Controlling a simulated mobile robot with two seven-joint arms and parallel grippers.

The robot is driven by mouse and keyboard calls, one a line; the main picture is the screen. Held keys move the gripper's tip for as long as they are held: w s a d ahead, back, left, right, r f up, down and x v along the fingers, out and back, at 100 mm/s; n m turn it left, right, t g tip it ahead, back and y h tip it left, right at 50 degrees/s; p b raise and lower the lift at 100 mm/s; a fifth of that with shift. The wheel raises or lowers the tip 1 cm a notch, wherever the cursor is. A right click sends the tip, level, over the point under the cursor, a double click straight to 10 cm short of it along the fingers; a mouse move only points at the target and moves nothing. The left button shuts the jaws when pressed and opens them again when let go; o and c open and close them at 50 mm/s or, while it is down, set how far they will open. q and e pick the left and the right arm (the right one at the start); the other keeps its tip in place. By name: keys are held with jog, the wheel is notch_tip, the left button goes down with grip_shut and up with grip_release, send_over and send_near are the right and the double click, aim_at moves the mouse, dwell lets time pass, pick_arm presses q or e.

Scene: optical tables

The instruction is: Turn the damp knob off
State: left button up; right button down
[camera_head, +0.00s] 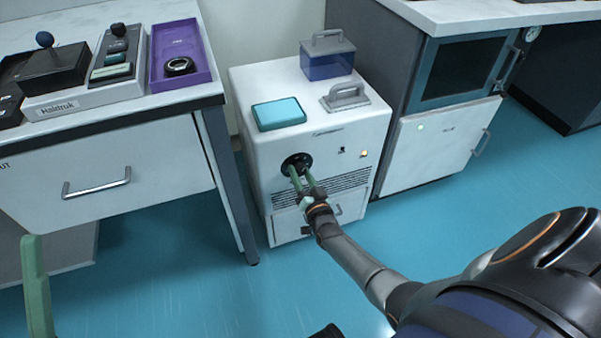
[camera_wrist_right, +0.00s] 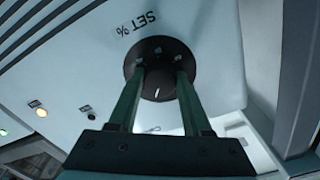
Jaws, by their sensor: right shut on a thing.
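The black round knob (camera_head: 295,161) is on the front face of a white cabinet (camera_head: 345,137) on the floor. In the right wrist view the knob (camera_wrist_right: 157,92) shows a white pointer mark and the label "SET %" beside it. My right gripper (camera_head: 300,172) has its two green fingers reaching to the knob, and it is shut on the knob. The fingertips cover part of the knob in both views. A green finger of my left gripper (camera_head: 36,285) shows at the lower left, apart from the cabinet; its other finger is out of view.
On the cabinet top are a teal block (camera_head: 279,113), a blue clear box (camera_head: 327,60) and a grey handled piece (camera_head: 345,96). A table with a drawer (camera_head: 105,172) stands left. A cupboard (camera_head: 440,137) stands right. Small lights and a vent are near the knob.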

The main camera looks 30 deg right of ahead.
jog(key=n, duration=0.4)
jog(key=shift+n, duration=0.3)
jog(key=shift+n+p, duration=0.35)
jog(key=shift+n, duration=1.55)
jog(key=shift+c, duration=1.7)
grip_release()
jog(key=shift+d, duration=0.1)
jog(key=shift+s, duration=0.1)
